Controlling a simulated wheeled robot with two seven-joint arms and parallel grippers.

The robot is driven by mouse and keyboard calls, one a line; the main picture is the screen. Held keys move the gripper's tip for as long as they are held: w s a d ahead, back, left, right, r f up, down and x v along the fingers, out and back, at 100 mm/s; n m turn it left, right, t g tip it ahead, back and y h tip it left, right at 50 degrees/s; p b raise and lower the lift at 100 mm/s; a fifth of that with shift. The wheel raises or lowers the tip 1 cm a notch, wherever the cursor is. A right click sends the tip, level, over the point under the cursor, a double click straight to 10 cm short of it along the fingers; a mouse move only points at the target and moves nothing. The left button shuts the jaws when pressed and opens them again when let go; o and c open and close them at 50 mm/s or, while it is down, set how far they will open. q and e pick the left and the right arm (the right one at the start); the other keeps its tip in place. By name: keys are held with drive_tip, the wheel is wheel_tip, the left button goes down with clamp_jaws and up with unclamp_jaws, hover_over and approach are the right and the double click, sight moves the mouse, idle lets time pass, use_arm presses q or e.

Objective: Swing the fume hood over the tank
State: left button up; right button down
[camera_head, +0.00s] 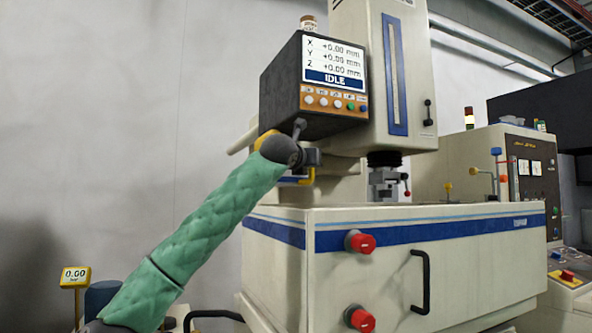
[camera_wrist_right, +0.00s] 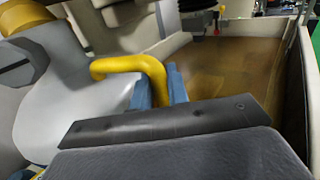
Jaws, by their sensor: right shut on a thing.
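The fume hood (camera_wrist_right: 60,115) is a pale grey, rounded shell at the left of the right wrist view, with a bent yellow handle (camera_wrist_right: 130,64). My right gripper (camera_wrist_right: 161,88) is shut on this handle, its blue fingers on either side of the bar. In the head view the yellow handle (camera_head: 309,177) shows below my right gripper (camera_head: 312,157), under the control box; most of the hood is hidden there. The cream tank (camera_head: 390,238) has a blue stripe. Its brown inside (camera_wrist_right: 240,75) lies right of the hood in the wrist view. My left gripper is not in view.
The control box (camera_head: 315,85) reads IDLE and hangs close above my right wrist. The machine head (camera_head: 385,75) and its tool holder (camera_head: 388,180) stand over the tank. Red knobs (camera_head: 360,242) and a black handle (camera_head: 422,283) stick out from the tank front.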

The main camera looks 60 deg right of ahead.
drive_tip(key=shift+n+t, duration=0.6)
drive_tip(key=shift+t, duration=0.3)
drive_tip(key=shift+s+d+b, duration=0.55)
drive_tip(key=shift+s+d, duration=0.35)
drive_tip(key=shift+d, duration=0.2)
drive_tip(key=shift+s+d+b, duration=0.55)
drive_tip(key=shift+s+d, duration=0.3)
drive_tip(key=shift+d, duration=0.2)
drive_tip(key=c, duration=1.5)
unclamp_jaws()
drive_tip(key=shift+o, duration=0.2)
drive_tip(key=shift+a, duration=0.1)
drive_tip(key=s+a+b, duration=0.1)
drive_tip(key=a, duration=0.6)
drive_tip(key=shift+s+a, duration=0.2)
drive_tip(key=shift+a, duration=0.05)
